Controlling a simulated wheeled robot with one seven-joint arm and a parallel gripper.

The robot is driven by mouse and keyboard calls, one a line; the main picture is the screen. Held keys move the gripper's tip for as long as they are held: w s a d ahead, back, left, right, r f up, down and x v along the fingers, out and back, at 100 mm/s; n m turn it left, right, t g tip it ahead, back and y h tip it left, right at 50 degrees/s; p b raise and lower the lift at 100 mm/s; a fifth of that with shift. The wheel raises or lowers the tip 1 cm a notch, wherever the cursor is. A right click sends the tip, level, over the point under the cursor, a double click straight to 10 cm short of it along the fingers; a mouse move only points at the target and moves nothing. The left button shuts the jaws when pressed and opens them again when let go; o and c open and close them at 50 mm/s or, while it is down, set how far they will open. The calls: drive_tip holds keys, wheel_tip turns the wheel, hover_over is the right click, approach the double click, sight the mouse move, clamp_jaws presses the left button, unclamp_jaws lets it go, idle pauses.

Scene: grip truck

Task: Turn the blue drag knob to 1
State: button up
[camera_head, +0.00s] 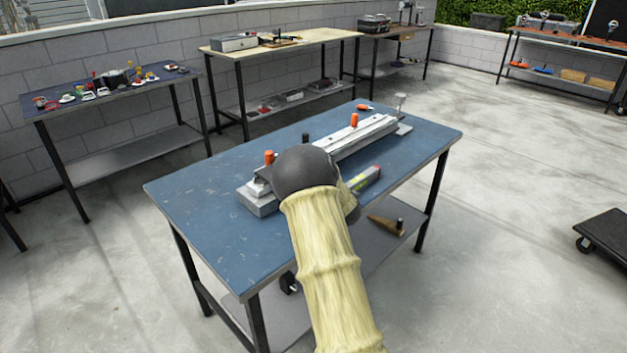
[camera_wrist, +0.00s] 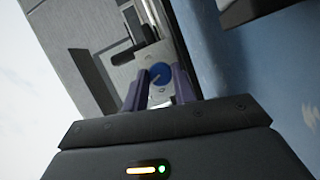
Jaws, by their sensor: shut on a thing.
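The blue drag knob (camera_wrist: 159,73) shows in the wrist view as a round blue disc with a pale pointer line, on a light metal plate (camera_wrist: 141,58). My gripper (camera_wrist: 160,88) has its two dark purple fingers on either side of the knob and is shut on it. No number marks can be read. In the head view my arm's dark wrist hides the knob and the fingers. The long grey metal device (camera_head: 258,203) lies along the blue-topped table and carries orange knobs (camera_head: 354,120).
The blue tabletop (camera_head: 207,222) has free room to the left. A small box with a coloured label (camera_head: 366,179) lies right of the device, and an orange-handled tool (camera_head: 365,107) lies beyond it. Other workbenches (camera_head: 280,50) stand along the wall.

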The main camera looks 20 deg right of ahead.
idle(0.4)
drive_tip(key=o, duration=1)
drive_tip(key=shift+r+p, duration=0.1)
drive_tip(key=shift+p, duration=0.65)
